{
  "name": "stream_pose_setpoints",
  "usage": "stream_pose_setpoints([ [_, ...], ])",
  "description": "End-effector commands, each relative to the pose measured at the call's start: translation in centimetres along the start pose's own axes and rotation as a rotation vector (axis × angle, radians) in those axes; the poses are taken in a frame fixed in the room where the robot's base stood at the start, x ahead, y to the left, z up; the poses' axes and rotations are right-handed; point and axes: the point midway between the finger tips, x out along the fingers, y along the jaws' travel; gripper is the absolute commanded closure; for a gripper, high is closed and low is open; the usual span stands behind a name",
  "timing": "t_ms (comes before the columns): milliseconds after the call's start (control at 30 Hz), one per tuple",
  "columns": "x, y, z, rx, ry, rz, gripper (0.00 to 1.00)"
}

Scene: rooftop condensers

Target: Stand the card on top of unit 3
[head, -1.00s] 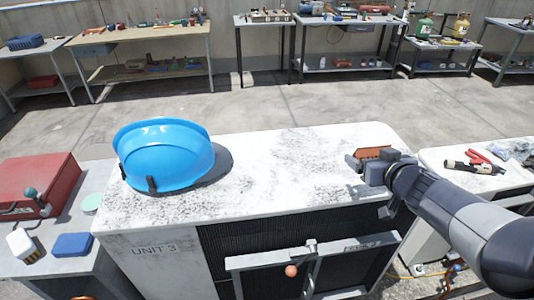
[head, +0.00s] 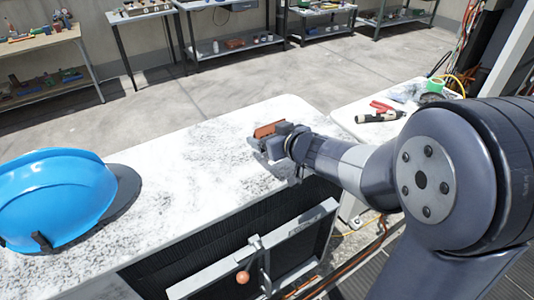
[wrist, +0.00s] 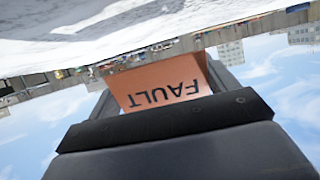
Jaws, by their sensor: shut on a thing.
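My gripper (head: 268,142) is shut on an orange card (head: 270,129) at the right end of the unit's white top (head: 190,165). In the wrist view the card (wrist: 160,84) sits between the two fingers, its word FAULT upside down in that picture. The card looks folded, with a second panel at its right side. In the head view the gripper and card are low over the top; I cannot tell whether the card's edge touches it. The unit's name lettering is out of view now.
A blue hard hat (head: 55,200) sits on the same top at the left. A neighbouring white unit (head: 345,118) at the right bears a flashlight (head: 380,116) and red pliers (head: 382,106). A bar with an orange knob (head: 243,278) is on the front. The middle of the top is clear.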

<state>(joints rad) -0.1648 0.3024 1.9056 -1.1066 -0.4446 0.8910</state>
Motion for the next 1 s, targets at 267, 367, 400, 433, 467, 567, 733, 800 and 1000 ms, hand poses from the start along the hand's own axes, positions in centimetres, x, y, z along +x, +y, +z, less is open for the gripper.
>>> stream_pose_setpoints([
  [267, 1.4, 0.0, 3.3, 0.001, -0.002, 0.000, 0.41],
  [367, 1.6, 0.0, 3.9, 0.000, 0.000, 0.000, 0.41],
  [400, 1.6, 0.0, 4.0, 0.000, 0.000, 0.000, 0.41],
  [433, 1.6, 0.0, 3.9, 0.000, 0.000, 0.000, 0.41],
  [467, 1.6, 0.0, 3.9, 0.000, 0.001, 0.000, 0.41],
  [567, 1.6, 0.0, 3.8, 0.000, 0.001, 0.000, 0.41],
  [733, 1.7, 0.0, 4.2, 0.000, 0.000, 0.000, 0.41],
  [800, 1.7, 0.0, 4.1, 0.000, 0.000, 0.000, 0.15],
  [1000, 1.7, 0.0, 4.1, 0.000, 0.000, 0.000, 0.00],
])
